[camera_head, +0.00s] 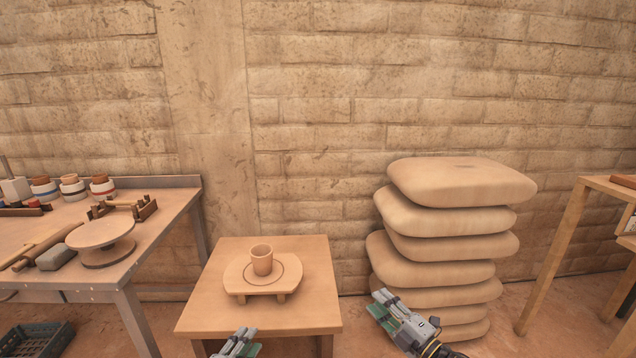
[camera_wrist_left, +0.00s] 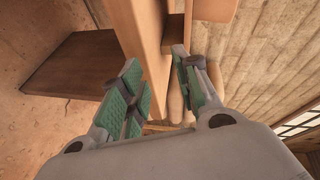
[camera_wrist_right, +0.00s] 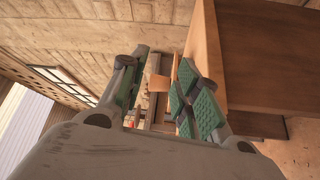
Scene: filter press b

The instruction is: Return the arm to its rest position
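My left gripper (camera_head: 238,343) is at the bottom edge of the head view, in front of the low wooden table (camera_head: 210,318). In the left wrist view its green-padded fingers (camera_wrist_left: 163,85) stand apart with nothing held between them. My right gripper (camera_head: 388,308) is to the right of the low table, in front of the stack of sacks. In the right wrist view its fingers (camera_wrist_right: 157,90) are also apart and hold nothing. A clay cup (camera_head: 262,262) stands upright on a round footed board (camera_head: 242,277) on the low table. Neither gripper touches them in the head view.
A tall stack of tan sacks (camera_head: 452,219) stands against the brick wall at right. A workbench (camera_head: 172,213) with a turntable (camera_head: 100,233), rolling pin and jars is at left. A dark crate (camera_head: 36,340) is on the floor below. A wooden frame table (camera_head: 553,255) stands far right.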

